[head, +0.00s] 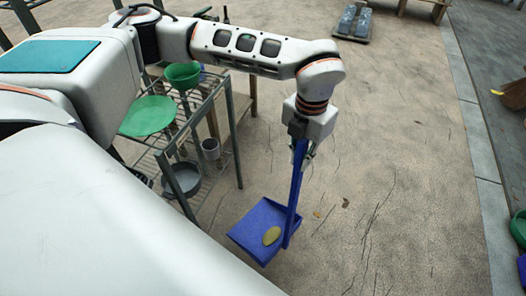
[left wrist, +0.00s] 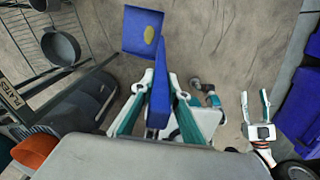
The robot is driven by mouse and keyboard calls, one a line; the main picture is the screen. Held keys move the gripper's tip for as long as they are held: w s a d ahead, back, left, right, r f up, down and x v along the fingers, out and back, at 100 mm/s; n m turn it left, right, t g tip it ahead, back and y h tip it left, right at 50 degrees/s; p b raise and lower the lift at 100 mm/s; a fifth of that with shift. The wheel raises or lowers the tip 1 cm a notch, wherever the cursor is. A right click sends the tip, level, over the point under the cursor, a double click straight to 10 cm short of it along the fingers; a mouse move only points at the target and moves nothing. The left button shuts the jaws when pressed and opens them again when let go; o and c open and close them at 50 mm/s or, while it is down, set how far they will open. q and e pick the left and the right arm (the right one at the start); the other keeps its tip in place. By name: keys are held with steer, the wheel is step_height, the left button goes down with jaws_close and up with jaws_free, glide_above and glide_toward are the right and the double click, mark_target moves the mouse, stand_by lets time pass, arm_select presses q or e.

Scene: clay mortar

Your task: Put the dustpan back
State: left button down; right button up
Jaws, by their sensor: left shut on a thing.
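The blue dustpan (head: 258,222) hangs from my left gripper (head: 302,150) in the head view, its long handle running down to the pan. A yellow-green oval piece, perhaps a leaf, (head: 272,235) lies in the pan. In the left wrist view, the fingers of my left gripper (left wrist: 160,103) are closed on the handle, and the pan (left wrist: 138,32) shows beyond them. Whether the pan touches the ground is hard to tell. My right gripper (left wrist: 256,106) shows at the right of the left wrist view, its fingers apart and nothing between them.
A metal rack (head: 232,130) with a green plate (head: 148,116), a green funnel (head: 182,75) and a dark pan (head: 184,179) stands left of the dustpan. Open ground lies right of the dustpan.

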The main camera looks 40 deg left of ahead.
arm_select(q)
steer(key=w+n, duration=0.2)
steer(key=w, duration=0.1)
steer(key=shift+w+r+n, duration=0.1)
steer(key=shift+n, duration=0.2)
step_height(320, 180, down, 20)
steer(key=w+n+b, duration=0.1)
steer(key=b, duration=0.2)
steer(key=shift+w, duration=0.15)
steer(key=c, duration=2)
jaws_free()
steer(key=shift+a+f, duration=0.1)
steer(key=shift+f, duration=0.15)
steer(key=shift+r, duration=0.1)
